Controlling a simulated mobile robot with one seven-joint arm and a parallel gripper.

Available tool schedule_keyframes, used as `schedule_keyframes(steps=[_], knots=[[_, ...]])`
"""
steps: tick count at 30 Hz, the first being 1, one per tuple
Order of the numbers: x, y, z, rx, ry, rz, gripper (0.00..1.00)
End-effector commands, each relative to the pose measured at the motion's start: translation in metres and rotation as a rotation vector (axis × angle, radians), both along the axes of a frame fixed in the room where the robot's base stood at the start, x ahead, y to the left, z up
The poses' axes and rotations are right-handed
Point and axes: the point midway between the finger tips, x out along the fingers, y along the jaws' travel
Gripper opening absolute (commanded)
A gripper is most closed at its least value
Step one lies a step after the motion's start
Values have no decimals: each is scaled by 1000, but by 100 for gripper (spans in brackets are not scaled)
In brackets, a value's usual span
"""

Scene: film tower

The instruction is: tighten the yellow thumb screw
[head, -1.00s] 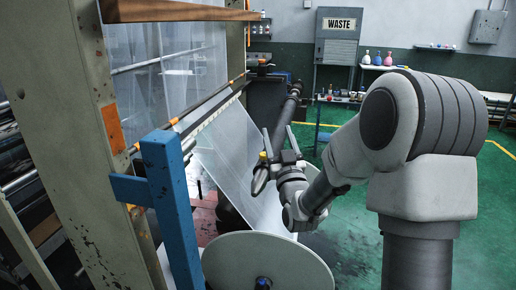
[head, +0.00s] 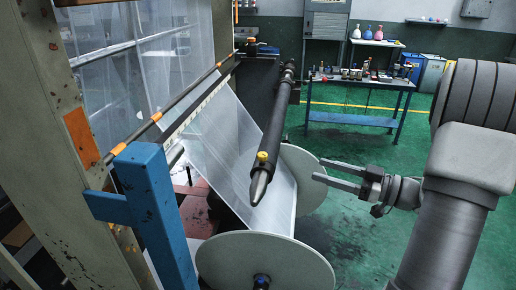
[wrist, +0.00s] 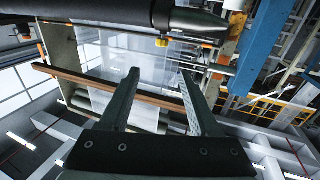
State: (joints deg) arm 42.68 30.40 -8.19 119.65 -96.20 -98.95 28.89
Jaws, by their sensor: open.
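The yellow thumb screw (head: 263,156) sits on the dark shaft (head: 273,125), just behind its pointed tip. In the wrist view a yellow knob (wrist: 161,14), which looks like this screw, is on the dark shaft (wrist: 100,14) at the top edge. My gripper (head: 319,170) is open and empty, to the right of the screw and apart from it, its fingers pointing left. In the wrist view both fingers (wrist: 160,72) are spread with nothing between them. The screw's seating cannot be made out.
A pale disc (head: 300,185) stands behind my fingers and another disc (head: 265,262) is at the front. A clear film web (head: 225,140) slopes beside the shaft. A blue post (head: 152,205) stands at left. A blue workbench (head: 350,120) is at the back; green floor lies open between.

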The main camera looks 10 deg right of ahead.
Motion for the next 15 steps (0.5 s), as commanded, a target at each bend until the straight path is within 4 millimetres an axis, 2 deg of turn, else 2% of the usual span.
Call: schedule_keyframes(steps=[5, 15], knots=[[1, 6, -2, -1, 16, 13, 63], [43, 58, -1, -1, 14, 15, 63]])
